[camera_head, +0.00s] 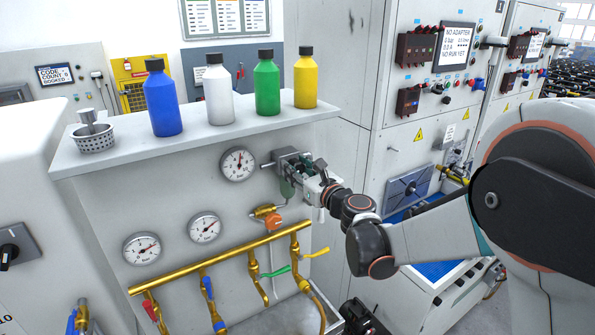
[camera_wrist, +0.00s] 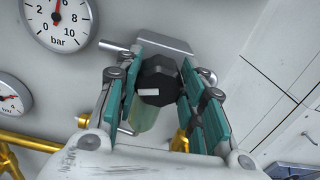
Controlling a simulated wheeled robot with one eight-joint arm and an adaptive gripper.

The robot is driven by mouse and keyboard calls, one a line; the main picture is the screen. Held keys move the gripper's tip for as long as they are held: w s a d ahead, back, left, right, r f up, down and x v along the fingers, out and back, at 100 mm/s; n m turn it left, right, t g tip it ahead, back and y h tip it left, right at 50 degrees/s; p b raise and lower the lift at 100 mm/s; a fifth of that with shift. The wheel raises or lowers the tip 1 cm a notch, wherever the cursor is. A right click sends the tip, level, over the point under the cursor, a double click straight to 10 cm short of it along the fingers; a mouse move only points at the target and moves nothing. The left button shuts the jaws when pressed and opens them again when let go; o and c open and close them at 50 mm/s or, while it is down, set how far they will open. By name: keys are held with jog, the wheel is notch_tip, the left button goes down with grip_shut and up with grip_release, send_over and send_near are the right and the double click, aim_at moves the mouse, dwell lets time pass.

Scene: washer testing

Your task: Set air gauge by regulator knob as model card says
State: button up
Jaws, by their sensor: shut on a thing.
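My gripper (camera_head: 312,182) is shut on the black regulator knob (camera_wrist: 157,82), with teal finger pads on both sides of it in the wrist view. The regulator (camera_head: 290,160) is on the grey panel below the bottle shelf; my gripper partly hides it. The round white air gauge (camera_head: 238,164) is just left of it. In the wrist view the gauge (camera_wrist: 58,22) is marked in bar up to 10. Its red needle points nearly straight up; the top of the dial is cut off. I cannot identify the model card for certain.
A screen (camera_head: 459,46) seems to read "NO ADAPTER" and "NO RUN YET". Several bottles and a metal basket (camera_head: 95,141) stand on the shelf (camera_head: 190,146). Two more gauges (camera_head: 142,248) (camera_head: 205,227) and a brass pipe (camera_head: 225,255) with coloured valves are below.

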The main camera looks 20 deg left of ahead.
jog(key=n+b, duration=0.3)
jog(key=shift+f+n, duration=0.2)
jog(key=shift+n, duration=0.1)
jog(key=shift+s+a+r+n+b, duration=0.1)
jog(key=shift+n+b, duration=1.45)
jog(key=shift+n, duration=0.65)
jog(key=o, duration=1)
jog(key=shift+o, duration=0.2)
jog(key=v, duration=1.2)
